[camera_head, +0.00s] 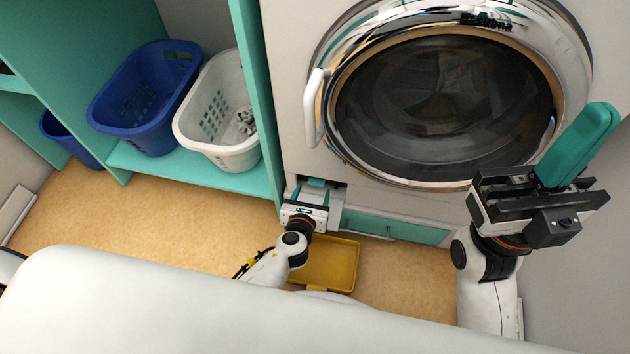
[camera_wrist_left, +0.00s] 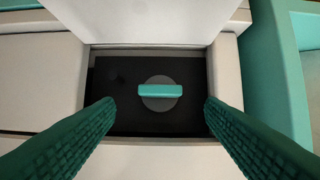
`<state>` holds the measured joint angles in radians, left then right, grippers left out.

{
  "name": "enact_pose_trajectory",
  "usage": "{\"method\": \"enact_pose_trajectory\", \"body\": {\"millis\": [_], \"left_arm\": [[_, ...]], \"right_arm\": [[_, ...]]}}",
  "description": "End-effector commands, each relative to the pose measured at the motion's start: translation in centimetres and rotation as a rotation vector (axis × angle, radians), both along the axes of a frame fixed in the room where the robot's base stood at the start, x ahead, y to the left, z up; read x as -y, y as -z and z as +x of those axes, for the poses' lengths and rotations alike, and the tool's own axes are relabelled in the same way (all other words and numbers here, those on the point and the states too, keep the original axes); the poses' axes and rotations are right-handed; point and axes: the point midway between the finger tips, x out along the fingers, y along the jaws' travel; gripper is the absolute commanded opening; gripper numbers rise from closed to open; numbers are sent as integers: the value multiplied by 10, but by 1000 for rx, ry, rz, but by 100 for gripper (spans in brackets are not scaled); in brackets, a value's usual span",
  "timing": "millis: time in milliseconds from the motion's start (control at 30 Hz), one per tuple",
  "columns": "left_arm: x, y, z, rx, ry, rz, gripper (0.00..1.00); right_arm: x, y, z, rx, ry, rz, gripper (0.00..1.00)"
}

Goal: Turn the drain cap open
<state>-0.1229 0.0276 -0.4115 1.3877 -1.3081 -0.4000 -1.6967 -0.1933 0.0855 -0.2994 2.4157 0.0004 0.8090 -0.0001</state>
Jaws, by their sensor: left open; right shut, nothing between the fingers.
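The drain cap (camera_wrist_left: 160,104) is a round grey disc with a teal bar handle lying horizontal in the left wrist view. It sits in a dark open recess (camera_wrist_left: 112,72) low on the washing machine's front. My left gripper (camera_head: 315,184) is open in front of the recess. Its green fingers stand left and right of the cap, apart from it. In the head view the cap is hidden. My right gripper (camera_head: 600,115) is shut and empty, raised at the right, its teal fingers together.
The washing machine (camera_head: 290,60) has its round door (camera_head: 445,100) shut. A yellow tray (camera_head: 332,268) lies on the floor below the recess. A white basket (camera_head: 215,150) and a blue basket (camera_head: 140,125) stand on the teal shelf at left. A wall is close at right.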

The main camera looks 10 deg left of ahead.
Motion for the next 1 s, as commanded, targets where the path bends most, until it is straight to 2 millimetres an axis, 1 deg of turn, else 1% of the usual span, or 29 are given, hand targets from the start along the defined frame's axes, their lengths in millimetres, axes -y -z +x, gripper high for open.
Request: {"method": "enact_pose_trajectory", "body": {"millis": [33, 100, 200, 333, 500, 1000], "left_arm": [[-1, -8, -12, -2, 0, 1, 64], [0, -13, -25, -2, 0, 1, 64], [0, -19, -41, -1, 0, 0, 64], [-1, -23, -54, -1, -1, 1, 64], [0, -25, -60, 1, 0, -1, 64], [0, -25, -60, 1, 0, -1, 64]], "right_arm": [[0, -2, -1, -18, -1, 0, 0], [1, 0, -2, -33, -2, 1, 0], [1, 3, -5, -49, -3, 4, 0], [2, 6, -6, -64, -4, 6, 0], [2, 8, -7, -69, -4, 7, 0], [2, 8, -8, -68, -4, 6, 0]]}}
